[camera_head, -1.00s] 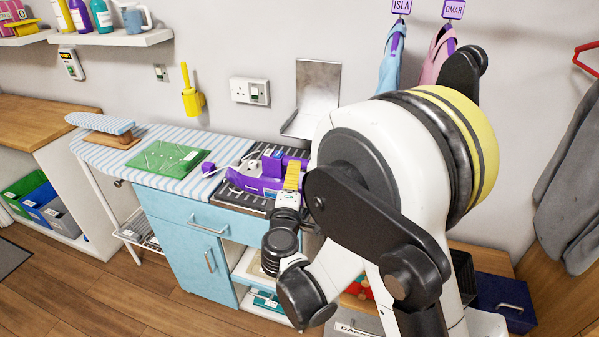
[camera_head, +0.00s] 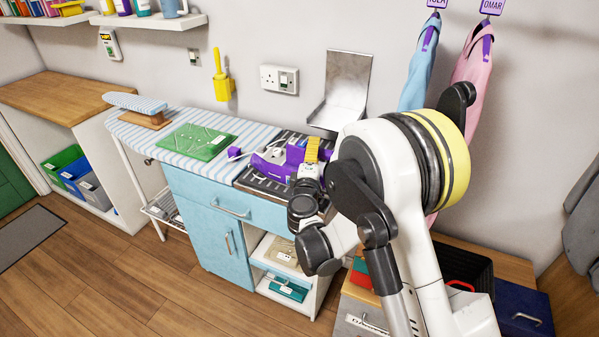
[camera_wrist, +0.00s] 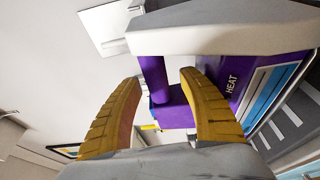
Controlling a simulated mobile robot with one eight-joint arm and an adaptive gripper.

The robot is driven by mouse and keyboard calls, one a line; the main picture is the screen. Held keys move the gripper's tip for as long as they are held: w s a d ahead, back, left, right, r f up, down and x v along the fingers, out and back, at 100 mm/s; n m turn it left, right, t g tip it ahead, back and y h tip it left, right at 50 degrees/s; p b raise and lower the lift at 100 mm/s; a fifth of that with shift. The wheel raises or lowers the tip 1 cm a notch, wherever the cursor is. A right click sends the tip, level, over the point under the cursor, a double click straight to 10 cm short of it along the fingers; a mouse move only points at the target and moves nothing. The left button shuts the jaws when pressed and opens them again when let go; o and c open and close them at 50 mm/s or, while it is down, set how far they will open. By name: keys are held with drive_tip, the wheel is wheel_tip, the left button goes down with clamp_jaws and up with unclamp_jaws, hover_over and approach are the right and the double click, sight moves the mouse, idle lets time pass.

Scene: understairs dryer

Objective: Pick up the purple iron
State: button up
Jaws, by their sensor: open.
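The purple iron (camera_head: 272,164), purple with pale parts, rests on a dark ribbed mat (camera_head: 262,183) at the right end of the counter. My gripper (camera_head: 313,150) is at its right end, with a yellow finger showing and my arm hiding part of that end. In the wrist view, the purple and white body marked HEAT (camera_wrist: 232,82) is close in front. My gripper (camera_wrist: 160,80) is open there, with yellow fingers on either side of a purple post. Contact between the fingers and the post cannot be told.
A striped ironing surface (camera_head: 172,137) with a green board (camera_head: 197,142) lies left of the mat. A metal plate (camera_head: 345,90) stands behind it against the wall. Blue cabinet fronts (camera_head: 215,230) are below. Hanging clothes (camera_head: 420,65) are at the back right.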

drive_tip(key=shift+w, duration=0.25)
clamp_jaws()
drive_tip(key=shift+r, duration=0.1)
drive_tip(key=shift+r+p, duration=0.35)
drive_tip(key=shift+r, duration=0.1)
wheel_tip(320, 180, up, 4)
drive_tip(key=shift+f+p, duration=0.2)
drive_tip(key=shift+p, duration=0.8)
drive_tip(key=s+d+r+p, duration=0.4)
drive_tip(key=s+d+r, duration=0.2)
drive_tip(key=d, duration=0.3)
drive_tip(key=shift+s+r, duration=0.2)
drive_tip(key=shift+s, duration=0.35)
